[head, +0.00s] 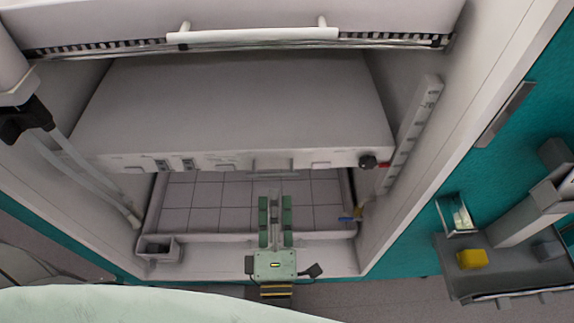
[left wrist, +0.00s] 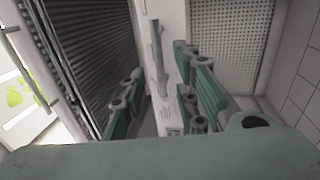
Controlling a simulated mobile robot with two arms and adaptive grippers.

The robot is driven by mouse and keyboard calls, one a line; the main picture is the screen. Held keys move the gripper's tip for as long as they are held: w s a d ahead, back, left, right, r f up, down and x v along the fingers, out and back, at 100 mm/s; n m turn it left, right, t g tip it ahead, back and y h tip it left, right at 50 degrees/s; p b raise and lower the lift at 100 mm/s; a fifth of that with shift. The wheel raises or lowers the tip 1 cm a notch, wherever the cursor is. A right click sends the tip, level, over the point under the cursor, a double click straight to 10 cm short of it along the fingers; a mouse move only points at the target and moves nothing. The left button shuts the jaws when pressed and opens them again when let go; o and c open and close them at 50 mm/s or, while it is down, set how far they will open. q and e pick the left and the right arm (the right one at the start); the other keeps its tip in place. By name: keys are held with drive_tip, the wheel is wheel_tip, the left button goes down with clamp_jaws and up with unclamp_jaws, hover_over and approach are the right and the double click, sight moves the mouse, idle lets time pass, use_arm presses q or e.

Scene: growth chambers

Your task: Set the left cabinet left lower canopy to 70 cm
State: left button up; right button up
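A wide pale canopy (head: 235,105) hangs level inside the open cabinet, above a tiled floor (head: 210,190). A dark round knob (head: 368,161) with a red part beside it sits at the right end of its front edge. An upright scale strip (head: 412,125) stands on the right inner wall; its marks are too small to read. My left gripper (head: 275,208) is low in front of the canopy, left of and below the knob. Its green fingers are apart, with nothing visibly held. They also show spread in the left wrist view (left wrist: 160,95). My right gripper is not in view.
A white bar handle (head: 252,35) crosses above the canopy. A small bin (head: 157,247) is at the front left and a blue-and-yellow fitting (head: 350,216) at the right. Outside right, a grey cart (head: 450,268) holds a yellow block (head: 471,258). Cabinet side walls bound the opening.

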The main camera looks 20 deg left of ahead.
sight(273, 173)
use_arm(q)
drive_tip(key=x, duration=0.7)
drive_tip(key=shift+s+a+r+p, duration=0.1)
drive_tip(key=shift+a+p, duration=0.05)
drive_tip(key=shift+p, duration=0.2)
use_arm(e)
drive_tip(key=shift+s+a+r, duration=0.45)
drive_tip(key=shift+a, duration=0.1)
use_arm(q)
drive_tip(key=c, duration=0.7)
clamp_jaws()
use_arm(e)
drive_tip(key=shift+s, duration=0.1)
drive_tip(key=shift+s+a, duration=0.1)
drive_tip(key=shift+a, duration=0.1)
